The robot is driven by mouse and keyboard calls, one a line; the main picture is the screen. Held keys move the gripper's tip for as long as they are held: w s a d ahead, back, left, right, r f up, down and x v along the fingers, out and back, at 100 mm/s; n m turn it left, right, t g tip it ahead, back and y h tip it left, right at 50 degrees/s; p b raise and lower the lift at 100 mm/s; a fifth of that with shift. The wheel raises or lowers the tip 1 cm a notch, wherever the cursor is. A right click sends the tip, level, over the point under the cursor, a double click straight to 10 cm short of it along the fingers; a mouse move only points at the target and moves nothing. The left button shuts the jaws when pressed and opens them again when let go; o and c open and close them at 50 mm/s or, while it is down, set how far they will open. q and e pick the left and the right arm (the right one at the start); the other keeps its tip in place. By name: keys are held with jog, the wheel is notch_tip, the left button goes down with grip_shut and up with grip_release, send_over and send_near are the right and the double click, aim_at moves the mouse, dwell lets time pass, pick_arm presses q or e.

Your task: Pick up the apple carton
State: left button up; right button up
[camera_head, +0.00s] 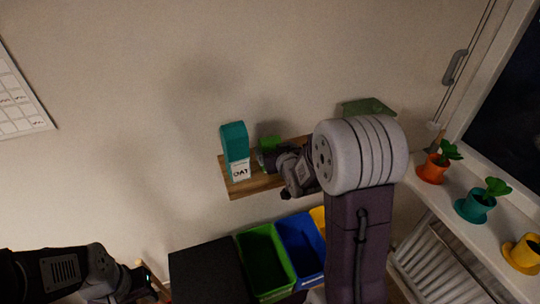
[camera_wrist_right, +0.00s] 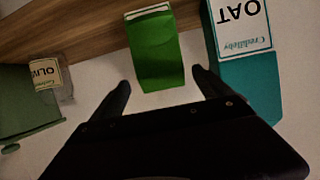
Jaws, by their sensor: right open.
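A green carton (camera_head: 267,143), which I take to be the apple carton, stands on the wooden wall shelf, partly hidden by my right gripper. In the right wrist view the green carton (camera_wrist_right: 155,50) shows ahead between the two fingers; its label is not readable. My right gripper (camera_head: 278,160) is open and empty, its fingertips (camera_wrist_right: 160,82) pointing at the carton and either side of its near end. I cannot tell whether they touch it. My left gripper (camera_head: 148,284) is low at the left, far from the shelf; its jaws are unclear.
A teal oat carton (camera_head: 235,145) stands close beside the green one, near the right finger in the wrist view. A dark green box (camera_head: 368,107) and a jar labelled "OLIV" (camera_wrist_right: 45,75) are on the other side. Green (camera_head: 262,262) and blue bins (camera_head: 298,240) stand below; potted plants line the sill.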

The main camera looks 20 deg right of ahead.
aim_at(270, 138)
jog(key=p+x, duration=0.1)
jog(key=x, duration=0.4)
jog(key=shift+a+f, duration=0.1)
jog(key=shift+w, duration=0.15)
jog(key=shift+c, duration=0.9)
jog(key=shift+s, duration=0.2)
jog(key=c, duration=1.3)
jog(key=shift+w+r, duration=0.1)
jog(key=shift+r, duration=1.8)
jog(key=s+d+r+p, duration=0.2)
jog(key=s+d+r, duration=0.4)
jog(key=s, duration=0.4)
jog(key=shift+d+r, duration=0.2)
jog(key=shift+r, duration=0.45)
